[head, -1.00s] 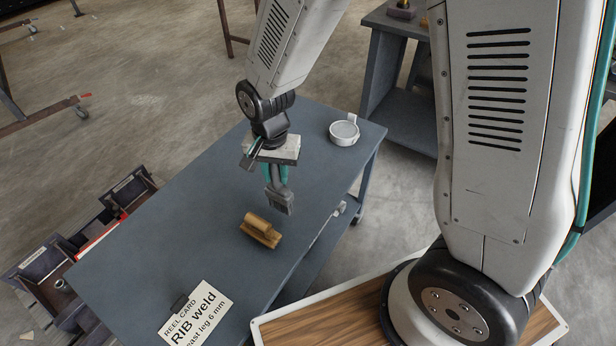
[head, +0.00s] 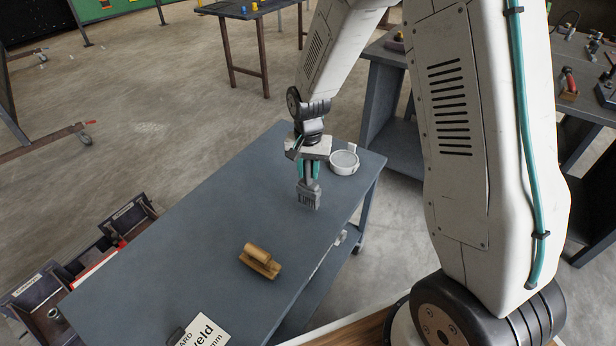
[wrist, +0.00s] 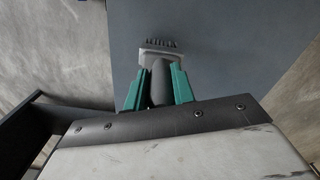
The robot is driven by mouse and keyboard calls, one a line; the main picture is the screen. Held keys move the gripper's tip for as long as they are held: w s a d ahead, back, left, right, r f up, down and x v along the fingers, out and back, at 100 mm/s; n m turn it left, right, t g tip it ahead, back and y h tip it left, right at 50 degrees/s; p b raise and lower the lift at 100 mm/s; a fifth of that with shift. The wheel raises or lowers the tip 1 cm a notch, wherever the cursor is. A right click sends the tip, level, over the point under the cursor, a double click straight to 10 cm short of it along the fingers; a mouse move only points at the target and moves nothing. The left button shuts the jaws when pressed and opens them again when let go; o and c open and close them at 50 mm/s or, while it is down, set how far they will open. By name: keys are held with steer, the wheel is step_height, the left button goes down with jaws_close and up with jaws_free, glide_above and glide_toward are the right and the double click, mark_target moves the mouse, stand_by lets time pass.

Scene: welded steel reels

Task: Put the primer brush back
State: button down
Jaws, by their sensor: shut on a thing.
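My gripper (head: 308,170) is shut on a grey flat brush, which I take to be the primer brush (head: 309,198). It hangs head down above the table, handle between the teal fingers. In the wrist view my gripper (wrist: 157,82) clasps the brush's grey handle, and the brush head (wrist: 160,48) with dark bristle tips points away from me. A round white pot (head: 345,161) with a grey inside and a small tab on its rim stands near the table's far right corner, just right of and beyond the brush.
The blue-grey table (head: 190,220) is mostly clear. A wooden block-like tool (head: 260,260) lies in its middle. A printed card (head: 208,328) lies at the near edge. Dark bins (head: 130,218) stand along the left side. Another grey bench (head: 393,115) stands behind the far right corner.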

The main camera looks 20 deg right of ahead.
steer(key=shift+s+a+f, duration=0.1)
steer(key=shift+f, duration=1.35)
steer(key=c, duration=1.2)
jaws_free()
steer(key=shift+o, duration=0.2)
step_height(320, 180, up, 12)
steer(key=shift+r, duration=0.25)
steer(key=s+d+r+n, duration=0.1)
steer(key=s+r+n, duration=0.1)
steer(key=s+r, duration=0.6)
steer(key=s+d+r+n, duration=0.1)
steer(key=s+r, duration=0.3)
steer(key=s, duration=0.7)
steer(key=s+d+r+n+t, duration=0.1)
steer(key=s+r+n, duration=0.2)
steer(key=s, duration=0.7)
steer(key=shift+s+d+r, duration=0.15)
steer(key=shift+s+r, duration=0.25)
steer(key=shift+r, duration=0.3)
